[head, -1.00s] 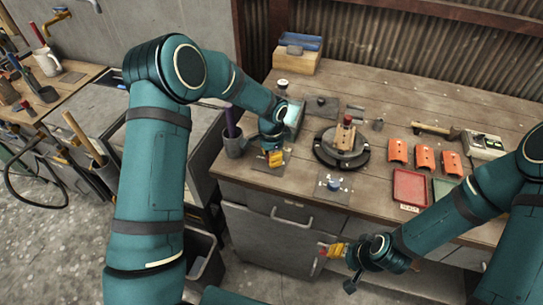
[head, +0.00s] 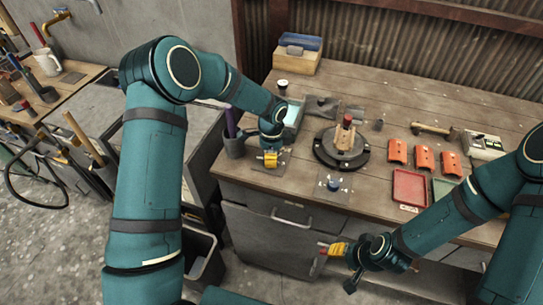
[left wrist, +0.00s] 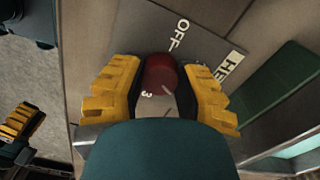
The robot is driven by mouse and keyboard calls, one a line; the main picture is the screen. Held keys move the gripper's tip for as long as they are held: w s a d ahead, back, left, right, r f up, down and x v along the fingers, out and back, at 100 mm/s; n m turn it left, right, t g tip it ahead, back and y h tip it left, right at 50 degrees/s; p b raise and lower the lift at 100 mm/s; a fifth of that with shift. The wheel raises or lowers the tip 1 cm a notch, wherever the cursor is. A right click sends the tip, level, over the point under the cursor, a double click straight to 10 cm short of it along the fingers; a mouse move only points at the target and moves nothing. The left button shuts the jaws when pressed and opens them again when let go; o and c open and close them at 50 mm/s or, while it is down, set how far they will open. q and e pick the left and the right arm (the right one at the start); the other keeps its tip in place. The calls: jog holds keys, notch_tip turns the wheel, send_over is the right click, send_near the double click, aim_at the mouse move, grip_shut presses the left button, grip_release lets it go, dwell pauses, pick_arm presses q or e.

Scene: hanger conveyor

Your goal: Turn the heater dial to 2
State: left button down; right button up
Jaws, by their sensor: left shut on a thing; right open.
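My left gripper (head: 270,160) is at the grey heater plate (head: 258,165) on the left front of the bench. In the left wrist view its yellow fingers (left wrist: 160,88) are shut on the round red dial (left wrist: 159,72). The plate (left wrist: 200,42) carries the words "OFF" and "HE...", the second partly hidden by a finger. A white "3" shows near the dial's lower edge, and a white pointer line on the dial slants to the lower right. Other marks are hidden, so the setting cannot be told. My right gripper (head: 335,249) is open in front of the cabinet.
A blue knob (head: 333,185) on its own plate is to the right of the heater plate. A round dark turntable (head: 341,150), a purple-handled tool in a cup (head: 234,146), orange pieces (head: 425,160) and a red tray (head: 409,188) are around. The front cabinet (head: 270,240) is below.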

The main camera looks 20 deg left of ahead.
pick_arm(q)
jog(key=shift+s+f, duration=0.1)
jog(key=c, duration=0.6)
grip_release()
jog(key=shift+o, duration=0.2)
jog(key=shift+r, duration=0.2)
jog(key=shift+r, duration=0.35)
notch_tip(320, 180, up, 11)
